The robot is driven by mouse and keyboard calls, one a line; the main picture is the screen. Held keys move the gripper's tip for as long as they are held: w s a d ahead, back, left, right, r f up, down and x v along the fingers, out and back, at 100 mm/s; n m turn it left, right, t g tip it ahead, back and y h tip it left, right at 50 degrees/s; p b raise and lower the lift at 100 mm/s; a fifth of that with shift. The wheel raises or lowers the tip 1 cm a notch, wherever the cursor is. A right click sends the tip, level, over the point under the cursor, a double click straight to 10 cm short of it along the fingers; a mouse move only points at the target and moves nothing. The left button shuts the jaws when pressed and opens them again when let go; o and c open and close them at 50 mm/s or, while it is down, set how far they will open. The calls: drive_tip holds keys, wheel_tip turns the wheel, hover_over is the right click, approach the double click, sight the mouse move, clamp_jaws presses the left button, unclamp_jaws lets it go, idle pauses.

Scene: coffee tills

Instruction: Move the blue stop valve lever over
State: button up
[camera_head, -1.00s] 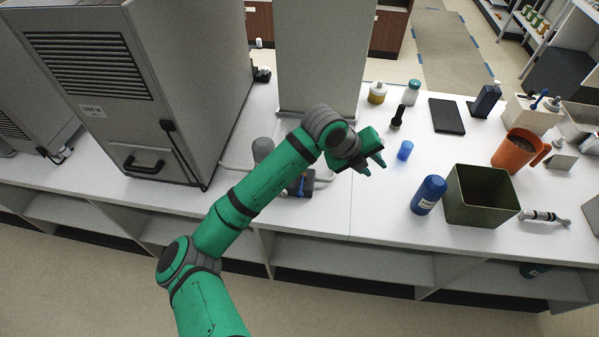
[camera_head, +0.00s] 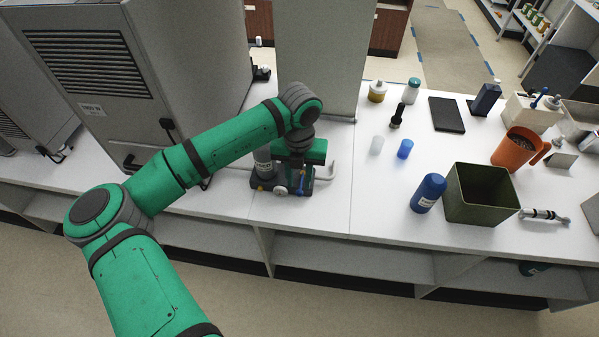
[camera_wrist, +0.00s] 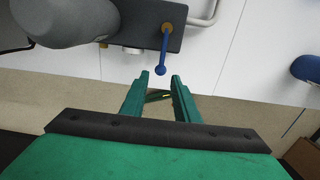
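The blue stop valve lever (camera_wrist: 163,56) is a thin rod with a round knob, on a dark grey valve block (camera_wrist: 176,38) in the wrist view. It points toward my gripper (camera_wrist: 160,78), whose green fingers are open and empty. In the picture, the knob lies just beyond the gap between the fingertips; I cannot tell whether anything touches. In the head view, the lever (camera_head: 300,186) shows as a small blue piece at the front of the dark unit (camera_head: 266,189). My wrist partly covers that unit.
A grey cylinder (camera_head: 263,163) stands at the unit's left and a pale bent pipe (camera_head: 331,171) at its right. A large grey machine (camera_head: 185,70) stands behind left. A blue bottle (camera_head: 428,193), a green bin (camera_head: 481,218) and cups are to the right. The counter between is clear.

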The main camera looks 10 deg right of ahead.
sight(299, 191)
drive_tip(key=shift+f, duration=2.4)
drive_tip(key=c, duration=0.6)
drive_tip(key=shift+o, duration=0.2)
drive_tip(key=shift+s+d+n, duration=0.2)
drive_tip(key=shift+d+n, duration=0.55)
drive_tip(key=shift+n, duration=0.25)
drive_tip(key=d+n, duration=0.2)
drive_tip(key=n, duration=0.1)
drive_tip(key=shift+d, duration=0.15)
drive_tip(key=d+n, duration=0.1)
drive_tip(key=n, duration=0.2)
drive_tip(key=d+n, duration=0.1)
drive_tip(key=shift+w+d+n, duration=0.3)
drive_tip(key=shift+d+n, duration=0.05)
drive_tip(key=shift+n, duration=0.05)
drive_tip(key=n, duration=0.1)
drive_tip(key=w+d+n, duration=0.1)
drive_tip(key=shift+d+n, duration=0.2)
drive_tip(key=shift+n, duration=0.1)
drive_tip(key=w+d+n, duration=0.1)
drive_tip(key=n, duration=0.1)
drive_tip(key=shift+d+n, duration=0.1)
drive_tip(key=shift+n, duration=0.2)
drive_tip(key=n, duration=0.1)
drive_tip(key=w+d+n, duration=0.1)
drive_tip(key=shift+w+n, duration=0.65)
drive_tip(key=shift+n, duration=0.25)
drive_tip(key=o, duration=0.9)
drive_tip(key=shift+o, duration=0.2)
drive_tip(key=shift+r, duration=0.1)
